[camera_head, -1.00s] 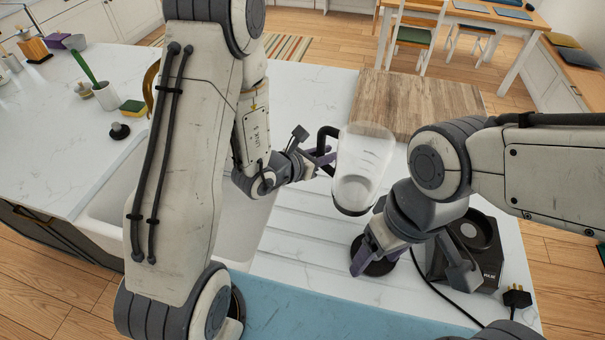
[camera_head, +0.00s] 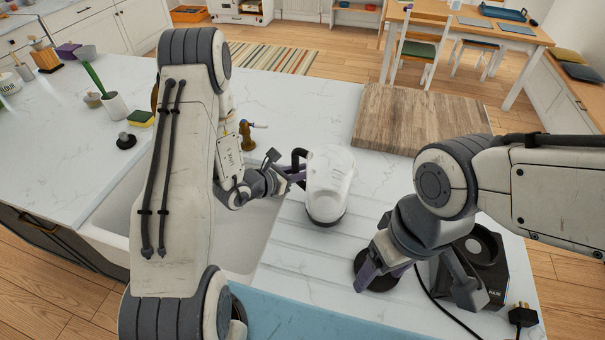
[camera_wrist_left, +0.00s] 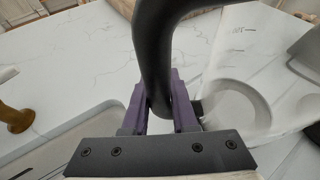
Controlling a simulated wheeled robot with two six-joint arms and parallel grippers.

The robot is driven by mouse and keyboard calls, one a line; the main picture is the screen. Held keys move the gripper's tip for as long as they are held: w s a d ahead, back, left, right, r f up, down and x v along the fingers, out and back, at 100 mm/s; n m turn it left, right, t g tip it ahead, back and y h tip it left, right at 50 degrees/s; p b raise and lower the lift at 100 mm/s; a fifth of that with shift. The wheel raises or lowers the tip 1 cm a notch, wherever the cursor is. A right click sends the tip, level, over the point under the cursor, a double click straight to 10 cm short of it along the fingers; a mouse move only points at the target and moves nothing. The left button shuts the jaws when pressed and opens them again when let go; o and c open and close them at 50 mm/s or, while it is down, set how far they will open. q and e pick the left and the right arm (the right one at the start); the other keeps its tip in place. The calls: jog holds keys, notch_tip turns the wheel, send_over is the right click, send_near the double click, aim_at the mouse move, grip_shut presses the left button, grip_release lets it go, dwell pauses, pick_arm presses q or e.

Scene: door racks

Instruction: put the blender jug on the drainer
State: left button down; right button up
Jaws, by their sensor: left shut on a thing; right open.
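The blender jug (camera_head: 330,178) is clear with a dark ring at its lower end and a black handle (camera_wrist_left: 154,45). My left gripper (camera_head: 296,174) is shut on the handle; in the left wrist view its purple fingers sit on both sides of it. The jug is over the drainer (camera_head: 300,262), the ridged strip right of the sink. I cannot tell whether it touches the ridges. My right gripper (camera_head: 375,268) is open and low over a dark round piece (camera_head: 383,280) on the drainer; its fingers partly hide that piece.
The black blender base (camera_head: 487,262) stands right of the drainer, with a cable and plug (camera_head: 522,314). A wooden board (camera_head: 420,118) lies behind. The white sink (camera_head: 118,212) is left. A brass tap (camera_head: 247,134) stands behind my left arm.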

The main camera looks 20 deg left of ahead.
pick_arm(q)
notch_tip(320, 180, down, 2)
jog(key=shift+f+p, duration=0.1)
jog(key=shift+p, duration=0.2)
jog(key=shift+f+b, duration=0.25)
jog(key=shift+b, duration=0.05)
jog(key=c, duration=0.7)
grip_release()
jog(key=shift+r, duration=0.1)
